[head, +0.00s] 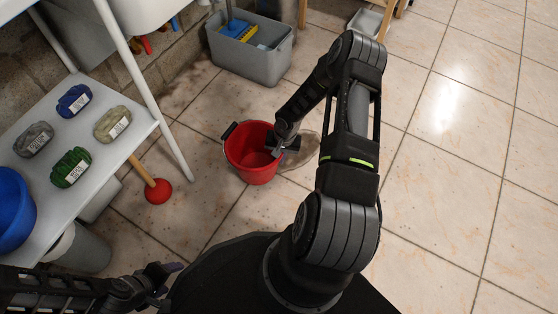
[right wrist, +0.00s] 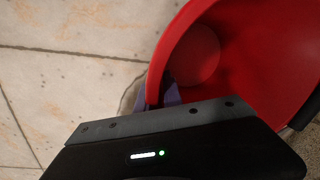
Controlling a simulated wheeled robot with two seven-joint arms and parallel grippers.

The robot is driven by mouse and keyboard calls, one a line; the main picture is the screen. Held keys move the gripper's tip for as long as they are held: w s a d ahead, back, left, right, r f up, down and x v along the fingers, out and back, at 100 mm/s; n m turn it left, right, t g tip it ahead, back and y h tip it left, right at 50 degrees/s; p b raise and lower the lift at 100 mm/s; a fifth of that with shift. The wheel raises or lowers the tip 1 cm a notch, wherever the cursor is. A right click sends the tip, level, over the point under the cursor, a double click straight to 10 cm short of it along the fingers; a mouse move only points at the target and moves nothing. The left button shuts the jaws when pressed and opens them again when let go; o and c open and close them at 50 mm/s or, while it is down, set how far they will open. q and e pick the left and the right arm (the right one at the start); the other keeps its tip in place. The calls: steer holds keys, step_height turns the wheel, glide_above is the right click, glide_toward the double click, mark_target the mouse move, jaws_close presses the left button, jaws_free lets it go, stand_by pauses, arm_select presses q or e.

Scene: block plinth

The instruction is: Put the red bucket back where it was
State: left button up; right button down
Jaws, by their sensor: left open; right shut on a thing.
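The red bucket (head: 255,173) is right of the white shelf, upright or nearly so, with a dark handle grip on its left rim. I cannot tell whether its base touches the floor. My right gripper (head: 283,146) is shut on the bucket's right rim. In the right wrist view the bucket (right wrist: 250,60) fills the upper right, with its rim at the gripper's edge; the fingertips are mostly hidden there. My left gripper (head: 170,276) is open and empty at the lower left, away from the bucket.
A grey bin (head: 250,58) with a blue and yellow tool stands behind the bucket. A red plunger (head: 158,192) stands to its left, beside the white shelf (head: 125,145). A round darker patch (head: 301,160) marks the floor right of the bucket. The tiles farther right are clear.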

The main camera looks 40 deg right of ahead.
arm_select(q)
steer(key=shift+w+f, duration=0.1)
steer(key=shift+f, duration=0.35)
arm_select(e)
steer(key=shift+f, duration=0.9)
steer(key=shift+f+b, duration=0.2)
steer(key=shift+b, duration=0.15)
steer(key=c, duration=1.5)
jaws_free()
arm_select(q)
steer(key=shift+f, duration=0.1)
arm_select(e)
steer(key=shift+r, duration=0.2)
arm_select(q)
steer(key=r+p, duration=0.3)
steer(key=s+r+p, duration=0.1)
steer(key=r+p, duration=0.1)
steer(key=shift+r, duration=0.15)
arm_select(e)
steer(key=r, duration=0.8)
steer(key=s+d+r, duration=0.1)
steer(key=r, duration=0.3)
steer(key=shift+s, duration=0.1)
steer(key=shift+f, duration=0.1)
